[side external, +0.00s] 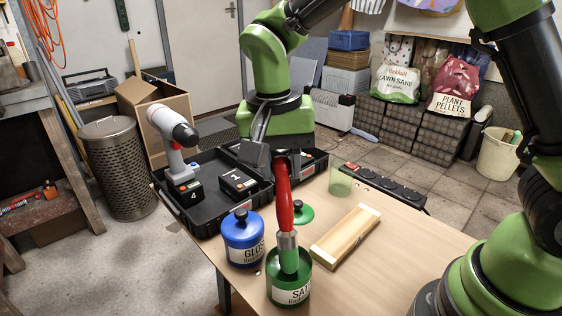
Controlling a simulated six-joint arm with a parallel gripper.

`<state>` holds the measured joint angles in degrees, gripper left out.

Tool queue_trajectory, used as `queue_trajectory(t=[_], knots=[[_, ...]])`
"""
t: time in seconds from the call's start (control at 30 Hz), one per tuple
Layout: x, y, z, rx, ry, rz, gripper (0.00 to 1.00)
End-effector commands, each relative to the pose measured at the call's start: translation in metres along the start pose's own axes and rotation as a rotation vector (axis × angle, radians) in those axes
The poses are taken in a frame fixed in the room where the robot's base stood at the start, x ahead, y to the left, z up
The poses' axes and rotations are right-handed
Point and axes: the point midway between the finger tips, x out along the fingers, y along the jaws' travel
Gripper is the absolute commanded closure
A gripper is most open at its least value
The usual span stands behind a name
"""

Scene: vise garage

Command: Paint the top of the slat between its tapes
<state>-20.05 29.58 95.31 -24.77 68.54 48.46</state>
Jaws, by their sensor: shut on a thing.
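My gripper (284,158) is shut on the red handle of a paint brush (284,205), which hangs nearly upright. The brush has a silver ferrule, and its green lower end is at the mouth of a green paint pot (291,292) labelled "SAT...". How deep the tip reaches into the pot I cannot tell. The pale wooden slat (346,236) lies on the table to the right of the pot, with a whitish tape across each end. Its top between the tapes looks like bare wood.
A blue "GLOSS" pot (243,238) with its lid on stands left of the green pot. A green lid (300,214) lies behind. A translucent green cup (341,181), a black power strip (383,186) and an open black tool case (213,205) line the back of the table (400,250).

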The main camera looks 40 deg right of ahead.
Motion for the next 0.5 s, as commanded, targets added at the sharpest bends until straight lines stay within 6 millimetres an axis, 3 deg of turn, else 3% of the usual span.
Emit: queue_trajectory(t=[0.5], knots=[[-0.038, 0.003, -0.002, 0.000, -0.001, 0.001, 0.93]])
